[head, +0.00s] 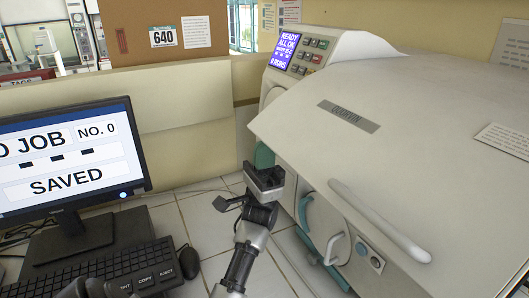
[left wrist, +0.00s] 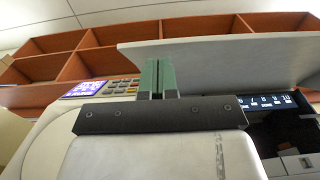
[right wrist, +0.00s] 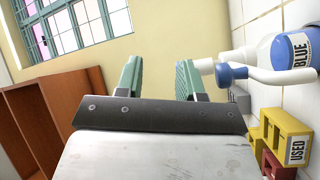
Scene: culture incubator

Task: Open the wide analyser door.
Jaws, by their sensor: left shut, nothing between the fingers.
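The wide analyser door (head: 400,130) is a big white panel with a grey name plate and a long white bar handle (head: 380,222). It slants out over the machine's front. In the left wrist view the door (left wrist: 220,60) stands raised, with a dark gap and a lit display below it. My left gripper (head: 264,160) is upright by the door's left edge, shut and empty. Its green fingertips (left wrist: 157,72) overlap the panel in the left wrist view; I cannot tell whether they touch.
A control panel (head: 299,51) reads READY ALL OK. Below the door are a teal handle (head: 305,212) and a white handle (head: 334,248). A monitor (head: 70,155) and keyboard (head: 95,275) stand left. A blue-labelled bottle (right wrist: 290,52) and yellow rack (right wrist: 285,130) are beside my right gripper.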

